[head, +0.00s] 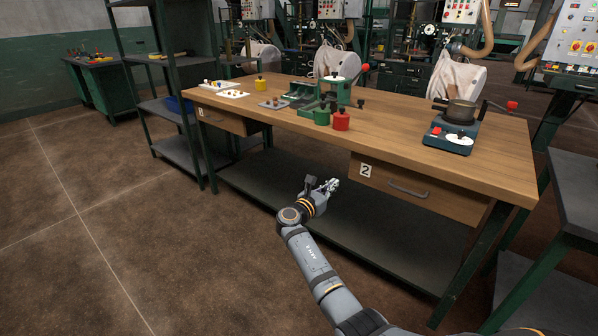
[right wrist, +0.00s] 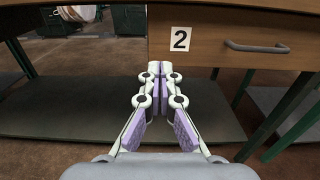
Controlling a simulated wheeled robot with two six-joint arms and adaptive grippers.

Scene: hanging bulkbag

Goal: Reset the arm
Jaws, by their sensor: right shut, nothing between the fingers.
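My right arm (head: 318,268) reaches up from the bottom of the head view. My right gripper (head: 333,184) is in front of the workbench, left of the drawer marked 2 (head: 420,199). In the right wrist view its fingers (right wrist: 160,70) are together at the tips with nothing between them. They point toward the bench, below and left of the drawer's handle (right wrist: 257,47), and appear apart from it. The drawer is closed. My left gripper is in neither view.
The wooden workbench (head: 400,130) carries a pot (head: 461,110) on a blue device, red (head: 341,122) and green containers, a green machine and small trays. A lower shelf (head: 285,195) runs beneath it. A dark rack (head: 180,150) stands left. Brown floor at left is clear.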

